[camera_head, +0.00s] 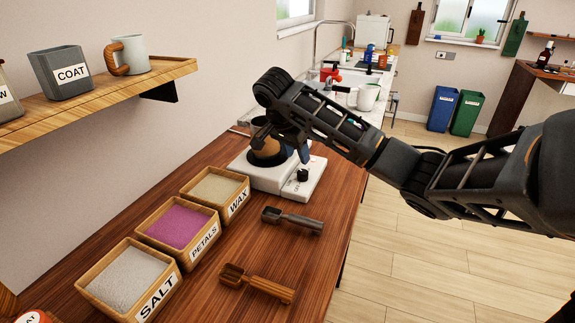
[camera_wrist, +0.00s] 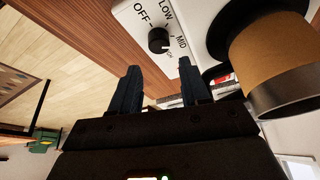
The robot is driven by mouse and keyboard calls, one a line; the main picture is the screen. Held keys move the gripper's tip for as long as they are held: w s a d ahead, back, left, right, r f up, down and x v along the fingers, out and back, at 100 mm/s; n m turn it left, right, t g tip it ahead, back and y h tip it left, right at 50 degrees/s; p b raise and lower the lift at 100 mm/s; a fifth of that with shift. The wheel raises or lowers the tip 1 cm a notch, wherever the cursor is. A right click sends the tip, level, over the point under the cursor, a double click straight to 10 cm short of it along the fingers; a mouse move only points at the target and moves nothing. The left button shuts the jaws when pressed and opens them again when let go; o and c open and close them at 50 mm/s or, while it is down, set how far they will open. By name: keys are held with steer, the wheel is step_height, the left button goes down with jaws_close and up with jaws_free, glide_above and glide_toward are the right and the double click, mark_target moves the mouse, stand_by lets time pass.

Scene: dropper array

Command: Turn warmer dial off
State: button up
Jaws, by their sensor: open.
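The white warmer (camera_head: 270,178) stands on the wooden counter. Its black dial (camera_head: 302,175) is at the front right corner. In the wrist view the dial (camera_wrist: 158,40) sits on the white panel (camera_wrist: 135,15) marked OFF, LOW, MID and a small fourth label. A pale mark on the dial seems to point toward that fourth label. My gripper (camera_wrist: 160,82) is open, its two dark blue fingers apart and empty, with the dial beyond the gap and not touched. In the head view my gripper (camera_head: 304,154) hangs just above and behind the dial.
A tan pot (camera_wrist: 272,55) with a dark band sits on the warmer beside my fingers. Bins of wax (camera_head: 215,188), petals (camera_head: 178,226) and salt (camera_head: 125,278) stand in front. Two scoops (camera_head: 292,220) (camera_head: 257,284) lie on the counter. A shelf (camera_head: 100,95) is at left.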

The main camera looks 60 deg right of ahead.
mark_target(303, 172)
steer(key=shift+w+d+f+b, duration=0.15)
steer(key=shift+f+b, duration=0.2)
steer(key=shift+f, duration=0.4)
steer(key=b+x, duration=0.3)
steer(key=x, duration=0.1)
steer(key=shift+s+d+f, duration=0.1)
steer(key=shift+s, duration=0.15)
steer(key=shift+d+f+p, duration=0.15)
steer(key=shift+f+p, duration=0.05)
steer(key=shift+p, duration=0.25)
steer(key=shift+x, duration=0.75)
steer(key=shift+c, duration=0.2)
steer(key=c, duration=0.7)
